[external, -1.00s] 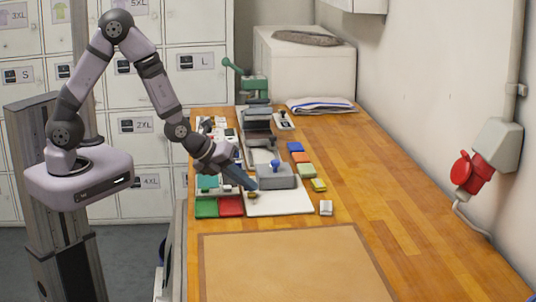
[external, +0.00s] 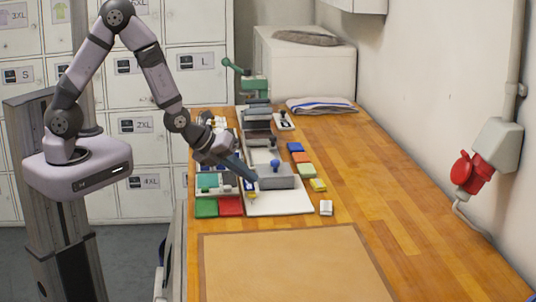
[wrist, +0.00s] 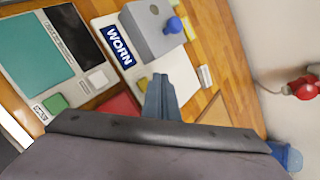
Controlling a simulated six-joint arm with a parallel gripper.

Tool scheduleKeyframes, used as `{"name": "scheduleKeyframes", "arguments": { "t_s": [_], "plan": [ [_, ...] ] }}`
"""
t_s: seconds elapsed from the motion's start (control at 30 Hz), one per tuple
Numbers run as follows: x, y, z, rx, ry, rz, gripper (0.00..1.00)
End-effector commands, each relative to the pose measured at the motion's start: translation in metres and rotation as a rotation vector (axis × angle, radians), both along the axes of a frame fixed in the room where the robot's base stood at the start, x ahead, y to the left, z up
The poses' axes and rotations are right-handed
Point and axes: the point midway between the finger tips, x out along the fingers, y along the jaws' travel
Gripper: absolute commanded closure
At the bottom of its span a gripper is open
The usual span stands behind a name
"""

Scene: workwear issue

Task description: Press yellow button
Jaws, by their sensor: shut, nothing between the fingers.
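A small yellow button (external: 252,196) sits on the white board at the front of the bench. In the wrist view the yellow button (wrist: 141,83) shows just left of my fingertips, partly hidden by them. My gripper (external: 255,179) is shut and empty, pointing down at a slant. Its fingertips appear a little above the board, close to the button and apart from it. The shut blue-grey fingers also show in the wrist view (wrist: 158,82).
A grey block (external: 279,182) with a blue knob stands behind the button. A blue "WORN" label (wrist: 116,46) lies beside it. Green (external: 206,208) and red (external: 231,206) pads are at left, coloured blocks at right. A tan mat (external: 290,265) leaves the front clear.

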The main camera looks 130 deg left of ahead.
Motion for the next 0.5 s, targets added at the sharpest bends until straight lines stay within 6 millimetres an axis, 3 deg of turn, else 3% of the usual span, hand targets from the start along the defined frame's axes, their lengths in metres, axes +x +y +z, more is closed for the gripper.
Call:
{"name": "scheduleKeyframes", "arguments": {
  "t_s": [0.3,0.5],
  "plan": [
    [0.000,0.000,0.031,0.000,0.000,0.000,1.00],
    [0.000,0.000,0.038,0.000,0.000,0.000,1.00]
  ]
}}
